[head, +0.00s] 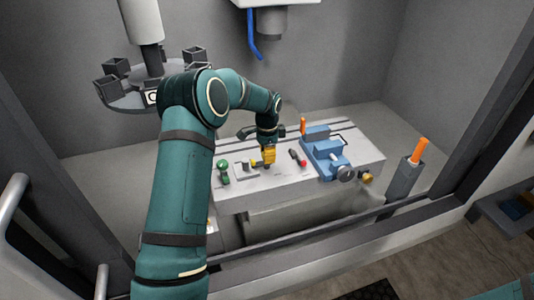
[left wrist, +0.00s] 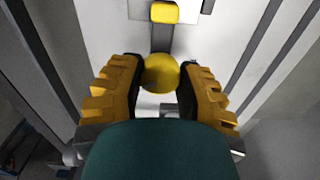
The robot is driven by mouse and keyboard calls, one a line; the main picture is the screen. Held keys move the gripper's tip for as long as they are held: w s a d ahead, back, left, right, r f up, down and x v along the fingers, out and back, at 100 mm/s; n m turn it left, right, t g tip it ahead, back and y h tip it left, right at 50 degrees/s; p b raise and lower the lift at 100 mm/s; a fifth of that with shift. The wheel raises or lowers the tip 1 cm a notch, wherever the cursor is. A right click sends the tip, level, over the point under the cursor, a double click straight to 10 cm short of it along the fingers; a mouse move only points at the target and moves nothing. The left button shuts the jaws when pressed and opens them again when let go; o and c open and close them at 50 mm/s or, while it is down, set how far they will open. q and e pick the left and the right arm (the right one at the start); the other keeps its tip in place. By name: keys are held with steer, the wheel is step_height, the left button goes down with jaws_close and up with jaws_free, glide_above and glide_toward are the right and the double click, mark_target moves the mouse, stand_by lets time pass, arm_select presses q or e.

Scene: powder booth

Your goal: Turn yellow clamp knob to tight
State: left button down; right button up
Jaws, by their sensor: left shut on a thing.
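A round yellow knob (left wrist: 160,72) sits between the yellow finger pads of my left gripper (left wrist: 160,88) in the left wrist view. The gripper is shut on it, with one pad at each side. In the head view my left gripper (head: 268,156) points down at the grey machine table (head: 230,197) and hides the held knob. A smaller yellow piece (head: 253,162) shows just left of the fingers. A yellow block (left wrist: 165,12) on a dark bar shows beyond the knob in the wrist view. Which way the knob is turned cannot be told. My right gripper is not in view.
A green knob (head: 223,167) stands left of the gripper, and a red-tipped lever (head: 300,160) to its right. A blue vise (head: 322,152) stands further right. A grey post with an orange top (head: 421,149) is beside the table. A blue hose (head: 254,43) hangs above.

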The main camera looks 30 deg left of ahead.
arm_select(q)
steer(key=shift+w, duration=0.1)
steer(key=c, duration=0.5)
jaws_free()
step_height(320, 180, up, 12)
stand_by(0.3)
steer(key=shift+d, duration=0.1)
stand_by(0.4)
